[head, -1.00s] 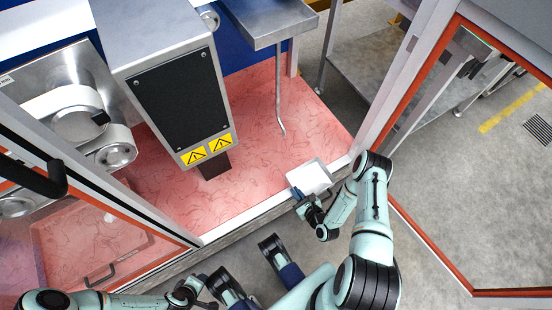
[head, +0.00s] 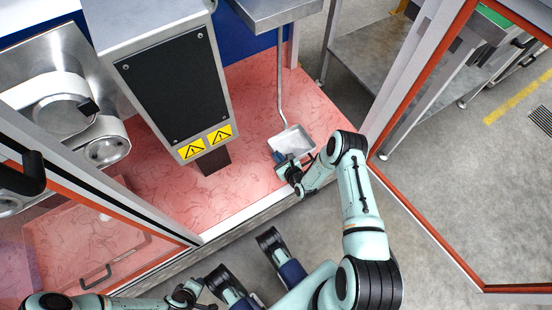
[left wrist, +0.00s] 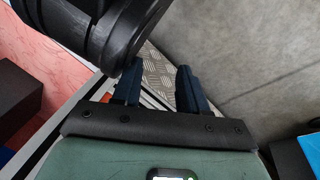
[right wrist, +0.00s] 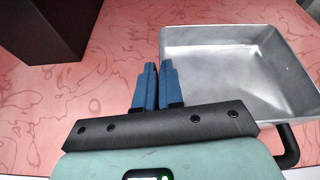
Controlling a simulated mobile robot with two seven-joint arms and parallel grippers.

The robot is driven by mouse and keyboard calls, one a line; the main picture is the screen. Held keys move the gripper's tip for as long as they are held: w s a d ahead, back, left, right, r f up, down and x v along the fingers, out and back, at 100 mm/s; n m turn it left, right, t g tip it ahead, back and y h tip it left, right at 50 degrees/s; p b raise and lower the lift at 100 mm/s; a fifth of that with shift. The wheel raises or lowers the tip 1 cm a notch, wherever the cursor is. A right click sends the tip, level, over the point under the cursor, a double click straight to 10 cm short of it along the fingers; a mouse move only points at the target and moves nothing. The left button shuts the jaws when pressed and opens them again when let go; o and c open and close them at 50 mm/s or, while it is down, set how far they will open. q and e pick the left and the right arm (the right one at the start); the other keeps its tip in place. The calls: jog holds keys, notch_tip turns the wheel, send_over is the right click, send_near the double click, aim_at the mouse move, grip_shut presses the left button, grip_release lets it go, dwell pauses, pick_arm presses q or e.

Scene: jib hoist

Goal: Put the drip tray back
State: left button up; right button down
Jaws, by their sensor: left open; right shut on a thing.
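The drip tray (head: 292,141) is a shallow square grey metal pan. It is over the red floor of the enclosure, just beyond the front sill, below the thin drain pipe (head: 283,90). My right gripper (head: 283,162) is shut on the drip tray at its near left side. In the right wrist view the tray (right wrist: 235,65) looks empty, and the blue fingers (right wrist: 158,85) are together at its left edge. A dark handle shows at its near right. I cannot tell whether the tray touches the floor. My left gripper (left wrist: 160,85) is open and empty, outside the enclosure.
A grey machine column (head: 178,90) with warning labels stands left of the tray. A metal shelf (head: 275,12) overhangs the pipe. The open right door (head: 425,215) and its post are close to my right arm. Red floor (head: 245,180) around the tray is clear.

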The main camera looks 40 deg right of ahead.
jog(key=f+b, duration=0.1)
jog(key=w+f, duration=0.1)
jog(key=f, duration=0.1)
jog(key=shift+w+f+b, duration=0.15)
jog(key=shift+f+b, duration=0.05)
jog(key=shift+b, duration=0.2)
pick_arm(q)
jog(key=shift+g, duration=0.7)
jog(key=s+f, duration=0.3)
jog(key=shift+s+a, duration=0.25)
jog(key=shift+s, duration=0.05)
pick_arm(e)
jog(key=shift+f, duration=0.1)
jog(key=c, duration=1.3)
grip_release()
pick_arm(q)
jog(key=shift+s+f, duration=0.1)
jog(key=shift+s, duration=0.1)
pick_arm(e)
jog(key=shift+o, duration=0.2)
